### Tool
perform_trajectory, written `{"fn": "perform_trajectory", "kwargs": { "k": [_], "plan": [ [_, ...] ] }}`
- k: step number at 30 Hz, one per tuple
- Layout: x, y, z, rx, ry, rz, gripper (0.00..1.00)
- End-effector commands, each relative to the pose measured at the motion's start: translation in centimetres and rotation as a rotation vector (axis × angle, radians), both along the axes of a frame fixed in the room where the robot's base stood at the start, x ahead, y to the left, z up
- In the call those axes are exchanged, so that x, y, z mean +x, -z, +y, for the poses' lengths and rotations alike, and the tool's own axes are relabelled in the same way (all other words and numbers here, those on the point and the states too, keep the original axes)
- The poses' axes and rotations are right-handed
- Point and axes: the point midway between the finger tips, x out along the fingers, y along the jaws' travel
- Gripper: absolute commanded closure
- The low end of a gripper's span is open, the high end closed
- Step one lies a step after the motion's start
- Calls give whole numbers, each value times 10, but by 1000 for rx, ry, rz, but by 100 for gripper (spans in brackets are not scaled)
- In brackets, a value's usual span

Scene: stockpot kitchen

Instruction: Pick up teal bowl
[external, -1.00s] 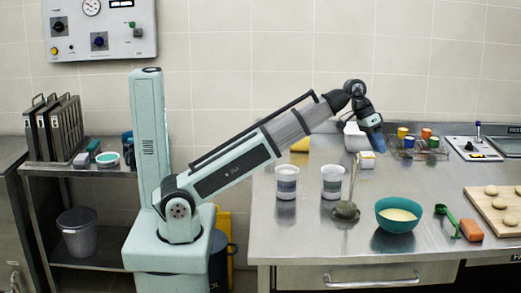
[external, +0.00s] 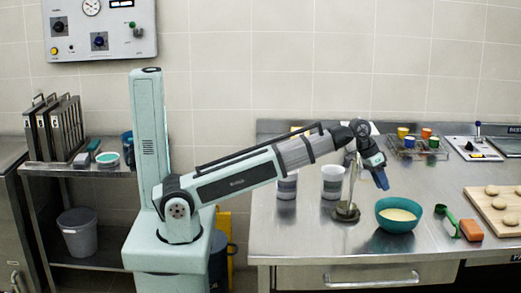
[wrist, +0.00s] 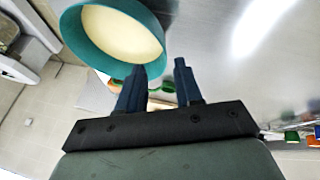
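The teal bowl (external: 398,215) stands upright on the steel table and holds a pale cream content. It also shows at the top left of the wrist view (wrist: 70,28), just beyond the finger tips. My gripper (external: 383,184) is above the bowl and slightly to its left in the external view, pointing down. In the wrist view my gripper (wrist: 158,72) has its two dark blue fingers apart with nothing between them. The bowl's rim is close to the left finger in that picture; I cannot tell whether they touch.
A metal stand with an upright rod (external: 346,211) is left of the bowl. A green scoop (external: 446,217), an orange block (external: 471,230) and a wooden board (external: 498,209) lie to the right. White cups (external: 334,183) stand behind left. The table front (external: 330,248) is clear.

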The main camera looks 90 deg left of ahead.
Motion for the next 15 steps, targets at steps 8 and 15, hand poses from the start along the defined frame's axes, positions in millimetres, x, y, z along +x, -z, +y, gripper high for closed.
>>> {"fn": "perform_trajectory", "kwargs": {
  "k": [8, 15],
  "plan": [
    [12, 24, -4, 0, 0, 0, 65],
    [14, 30, -5, 0, 0, 1, 65]
  ]
}}
